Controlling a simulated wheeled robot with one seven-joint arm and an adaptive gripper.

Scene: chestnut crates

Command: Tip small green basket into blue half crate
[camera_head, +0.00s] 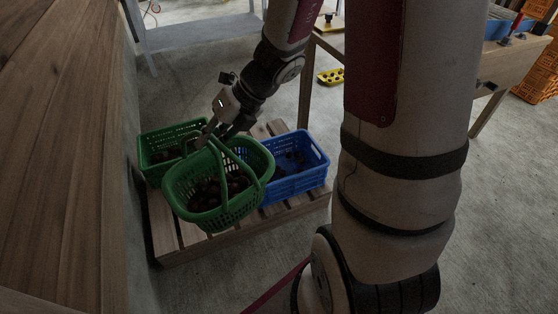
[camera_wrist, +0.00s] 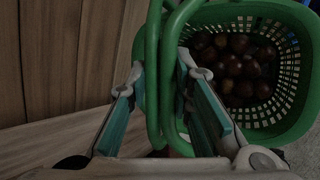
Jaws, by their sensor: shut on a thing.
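The small green basket (camera_head: 236,211) holds several brown chestnuts (camera_head: 212,191) and hangs from my gripper (camera_head: 213,137), roughly level. In the wrist view my gripper (camera_wrist: 160,82) is shut on the basket's green handle bars (camera_wrist: 152,75); the basket (camera_wrist: 296,125) with its chestnuts (camera_wrist: 240,65) fills the right side. The blue half crate (camera_head: 300,183) stands on a wooden pallet just right of and behind the basket, with some dark chestnuts inside. The basket hides part of its left side.
A green crate (camera_head: 150,150) with dark contents stands on the pallet (camera_head: 182,256), behind the basket at left. A wooden table (camera_head: 512,62) stands at the right, with orange crates (camera_head: 541,75) beyond.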

